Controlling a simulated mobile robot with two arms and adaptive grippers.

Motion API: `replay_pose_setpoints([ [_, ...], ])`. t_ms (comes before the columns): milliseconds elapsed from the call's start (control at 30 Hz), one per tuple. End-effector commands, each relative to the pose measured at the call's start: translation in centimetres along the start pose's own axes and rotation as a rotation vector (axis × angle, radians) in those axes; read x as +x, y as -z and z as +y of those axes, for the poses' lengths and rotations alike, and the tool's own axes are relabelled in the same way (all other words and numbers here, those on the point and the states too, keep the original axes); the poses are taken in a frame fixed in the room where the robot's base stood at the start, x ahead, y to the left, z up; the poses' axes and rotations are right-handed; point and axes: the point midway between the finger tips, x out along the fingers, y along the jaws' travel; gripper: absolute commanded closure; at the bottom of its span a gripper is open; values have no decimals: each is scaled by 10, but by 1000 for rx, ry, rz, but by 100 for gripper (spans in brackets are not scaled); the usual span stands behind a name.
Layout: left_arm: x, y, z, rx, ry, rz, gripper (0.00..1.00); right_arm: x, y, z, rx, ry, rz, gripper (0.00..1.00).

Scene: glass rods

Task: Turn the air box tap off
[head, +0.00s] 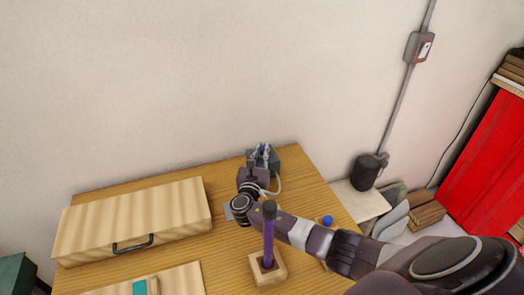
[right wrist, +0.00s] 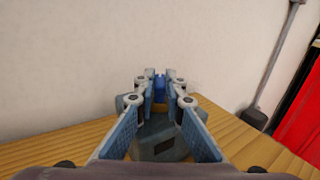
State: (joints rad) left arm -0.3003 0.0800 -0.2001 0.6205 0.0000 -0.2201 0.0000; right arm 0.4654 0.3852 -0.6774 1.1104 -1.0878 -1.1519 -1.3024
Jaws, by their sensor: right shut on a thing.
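The air box (head: 277,163) is a small dark grey-green box at the back edge of the wooden table. It also shows in the right wrist view (right wrist: 160,138), below and between the fingers. Its blue tap (right wrist: 159,88) stands between the fingertips there. My right gripper (head: 262,152) reaches over the box from the front; in the right wrist view (right wrist: 159,85) its fingers are closed in on the tap. The tap's exact angle is mostly hidden by the fingers. My left gripper is not in view.
A pale wooden case (head: 135,220) with a black handle lies at the left of the table (head: 215,250). A purple rod (head: 268,240) stands in a wooden block (head: 266,272) in front of my right arm. A pale tube (head: 279,187) curves beside the gripper. The wall is close behind.

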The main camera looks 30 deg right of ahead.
Motion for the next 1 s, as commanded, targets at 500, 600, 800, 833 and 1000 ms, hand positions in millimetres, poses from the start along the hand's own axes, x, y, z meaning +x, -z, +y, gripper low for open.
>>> replay_pose_setpoints([
  [500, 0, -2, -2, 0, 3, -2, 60, 0, -2, 0, 1, -1, -1, 72],
  [600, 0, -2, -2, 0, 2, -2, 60, 0, -8, 0, 3, 0, -2, 72],
  [800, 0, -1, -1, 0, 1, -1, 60, 0, -42, 0, 6, -1, -4, 72],
  [833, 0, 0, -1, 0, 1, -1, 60, 0, -47, 0, 6, -1, -3, 72],
  [1000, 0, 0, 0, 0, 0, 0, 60, 0, -79, 0, 4, -2, -3, 72],
])
